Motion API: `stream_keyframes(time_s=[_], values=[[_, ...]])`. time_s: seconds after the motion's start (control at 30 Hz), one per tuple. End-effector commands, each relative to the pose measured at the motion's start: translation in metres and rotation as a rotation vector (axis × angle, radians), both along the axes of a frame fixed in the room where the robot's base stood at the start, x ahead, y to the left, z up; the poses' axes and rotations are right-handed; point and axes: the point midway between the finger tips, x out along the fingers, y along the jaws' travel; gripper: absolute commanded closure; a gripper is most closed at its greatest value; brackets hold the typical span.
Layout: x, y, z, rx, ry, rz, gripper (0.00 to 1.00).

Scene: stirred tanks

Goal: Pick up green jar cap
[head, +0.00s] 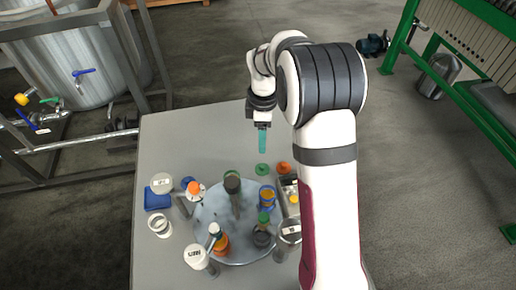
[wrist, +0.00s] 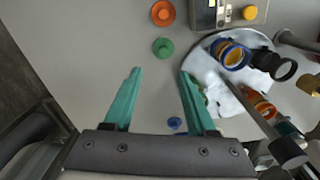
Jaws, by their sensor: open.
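The green jar cap (head: 262,169) lies flat on the grey table, just beyond the far edge of the round tray. In the wrist view the green jar cap (wrist: 163,47) is a small disc ahead of my fingertips, near the line between them. My gripper (head: 262,152) points down above the table, and in the head view its teal fingers appear just above the cap. In the wrist view my gripper (wrist: 160,73) has its two fingers wide apart, with nothing between the tips.
An orange cap (wrist: 163,13) lies beside the green one. The round tray (head: 210,211) holds several jars and tools. A grey device with a yellow button (wrist: 249,13) stands nearby. A small blue cap (wrist: 175,123) lies between my fingers' bases in the wrist view. The table's far left is clear.

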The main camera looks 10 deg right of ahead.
Motion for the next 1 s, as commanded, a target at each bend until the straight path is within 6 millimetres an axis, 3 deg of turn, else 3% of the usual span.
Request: stream_keyframes(time_s=[0.1, 0.5, 0.6, 0.8, 1.0], values=[[-0.002, 0.0, -0.034, 0.001, 0.005, -0.002, 0.43], [-0.008, -0.001, -0.103, 0.001, 0.003, -0.004, 0.43], [-0.008, -0.001, -0.113, 0.0, 0.001, -0.003, 0.43], [-0.007, -0.001, -0.115, 0.001, -0.001, -0.004, 0.43], [-0.007, -0.001, -0.114, 0.001, 0.0, -0.004, 0.77]])
